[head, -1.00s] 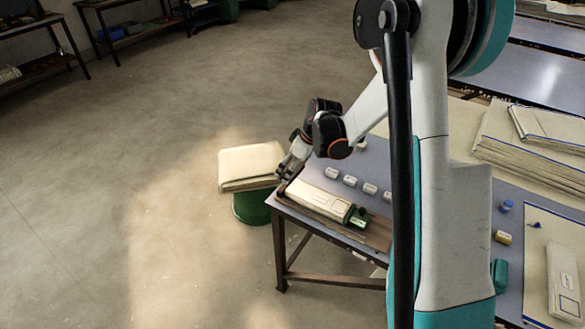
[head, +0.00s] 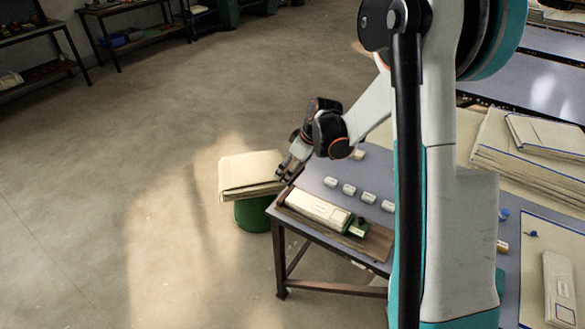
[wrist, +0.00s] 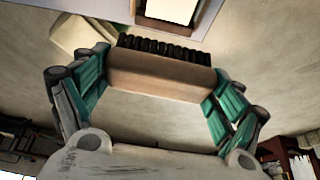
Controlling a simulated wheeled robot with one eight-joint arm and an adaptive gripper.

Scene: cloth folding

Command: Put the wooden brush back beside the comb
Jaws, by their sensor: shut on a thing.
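The wooden brush (wrist: 160,76) is a tan block with a row of dark bristles, seen in the wrist view. My gripper (head: 284,174) is shut on it, with teal finger pads pressing its two ends. The bristles point to the top of the wrist view. In the head view my gripper is at the left corner of the grey table (head: 375,165), and the brush is too small or hidden to make out there. I cannot pick out the comb in either view.
A long white box (head: 318,208) and a green item (head: 357,228) lie on a brown board (head: 378,243) at the table's front edge. Several small white blocks (head: 348,189) stand behind. A folded cloth (head: 250,172) rests on a green stool (head: 252,213) to the left.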

